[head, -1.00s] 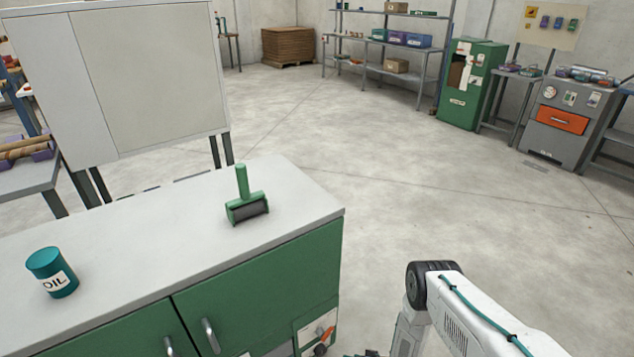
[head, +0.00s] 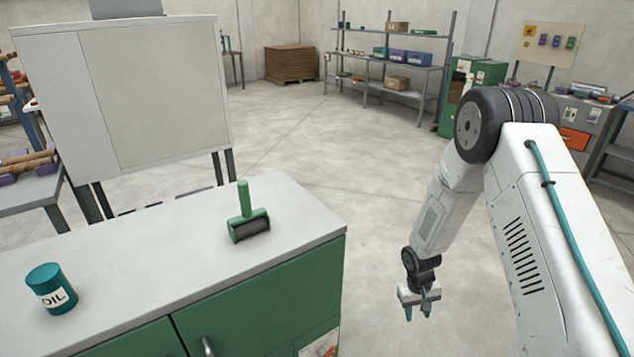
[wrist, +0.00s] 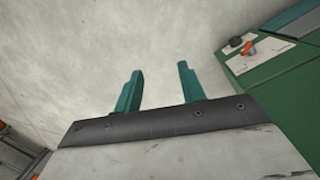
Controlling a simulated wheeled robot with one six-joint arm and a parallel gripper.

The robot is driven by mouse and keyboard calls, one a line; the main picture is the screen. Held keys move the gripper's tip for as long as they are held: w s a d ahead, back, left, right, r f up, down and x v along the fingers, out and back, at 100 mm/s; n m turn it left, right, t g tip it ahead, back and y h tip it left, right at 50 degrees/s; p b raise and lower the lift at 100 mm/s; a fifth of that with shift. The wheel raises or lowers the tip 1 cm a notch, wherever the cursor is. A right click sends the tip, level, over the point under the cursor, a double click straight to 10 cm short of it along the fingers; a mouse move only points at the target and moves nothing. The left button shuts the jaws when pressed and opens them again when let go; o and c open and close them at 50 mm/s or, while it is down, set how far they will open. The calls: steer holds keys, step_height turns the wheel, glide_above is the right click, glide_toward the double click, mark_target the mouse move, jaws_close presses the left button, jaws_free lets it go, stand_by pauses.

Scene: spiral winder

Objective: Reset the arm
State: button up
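My gripper (head: 422,310) hangs at the end of my white arm, to the right of the green cabinet and over bare floor. In the wrist view, my gripper (wrist: 160,88) shows two teal fingers standing apart with only concrete floor between them. It is open and empty, and touches nothing.
The green cabinet (head: 255,300) carries a green-handled roller tool (head: 248,228) and a teal oil can (head: 50,290) on its grey top. Its side panel has an orange-handled switch (wrist: 247,48). A grey board (head: 150,95) stands behind. The floor (head: 330,150) beyond is clear.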

steer(key=s+r+g, duration=0.1)
steer(key=s+r, duration=0.5)
steer(key=r, duration=0.7)
steer(key=s+r+g, duration=0.1)
steer(key=s+r, duration=0.4)
steer(key=r, duration=0.8)
steer(key=s+a+r+t, duration=0.1)
steer(key=s+r+t, duration=0.1)
steer(key=s+r, duration=0.8)
steer(key=s+a+r+m+t+y, duration=0.1)
steer(key=s+r+t, duration=0.1)
steer(key=s+r, duration=0.8)
steer(key=shift+s+a, duration=0.35)
steer(key=shift+a, duration=0.05)
steer(key=shift+r, duration=0.1)
steer(key=shift+c, duration=0.6)
